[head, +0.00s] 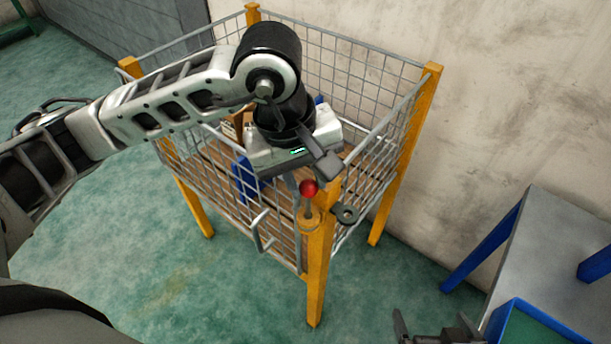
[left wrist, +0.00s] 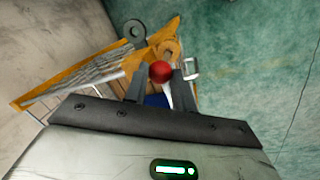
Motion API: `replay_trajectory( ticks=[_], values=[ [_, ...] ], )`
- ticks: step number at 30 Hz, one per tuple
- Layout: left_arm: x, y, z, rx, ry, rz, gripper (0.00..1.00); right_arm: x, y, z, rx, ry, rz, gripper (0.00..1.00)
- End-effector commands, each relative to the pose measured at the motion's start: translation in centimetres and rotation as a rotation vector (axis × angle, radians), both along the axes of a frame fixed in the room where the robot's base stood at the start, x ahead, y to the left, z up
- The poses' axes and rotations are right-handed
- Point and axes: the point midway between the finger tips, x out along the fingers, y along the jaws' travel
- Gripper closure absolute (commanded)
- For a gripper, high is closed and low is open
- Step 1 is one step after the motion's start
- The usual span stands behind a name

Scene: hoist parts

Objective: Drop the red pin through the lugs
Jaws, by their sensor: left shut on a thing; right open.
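The red pin has a round red head (head: 309,188) and a thin grey shaft below it. My left gripper (head: 311,178) is shut on the pin at the front corner of the mesh cage. In the left wrist view the red pin (left wrist: 160,71) sits between the fingertips. The shaft points down at the yellow lug (head: 307,224) by the corner post; I cannot tell whether its tip is in the hole. A dark lug with an eye (head: 346,214) sticks out to the right of the post. My right gripper (head: 436,330) is open and empty at the bottom edge.
The wire-mesh cage (head: 390,165) stands on yellow posts (head: 318,270) and holds a blue item (head: 246,180). A grey bent handle (head: 261,232) hangs on its front. A grey table (head: 560,245) with a blue bin (head: 530,325) is at the right. The wall is close behind.

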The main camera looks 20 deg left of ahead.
Motion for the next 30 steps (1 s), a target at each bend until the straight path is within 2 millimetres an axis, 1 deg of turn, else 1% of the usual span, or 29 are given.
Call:
replay_trajectory(
  ticks=[1, 13, 30],
  values=[
    [0.00, -0.02, -0.19, 0.000, 0.000, -0.001, 0.96, -0.02, 0.01, -0.36, -0.001, 0.001, 0.001, 0.00],
    [0.00, -0.03, -0.13, 0.000, 0.000, 0.000, 0.96, 0.00, 0.02, -0.35, -0.001, 0.001, 0.001, 0.00],
    [-0.03, -0.06, -0.70, 0.000, 0.000, 0.000, 0.96, 0.00, 0.02, -1.02, 0.003, -0.008, -0.001, 0.00]
  ],
)
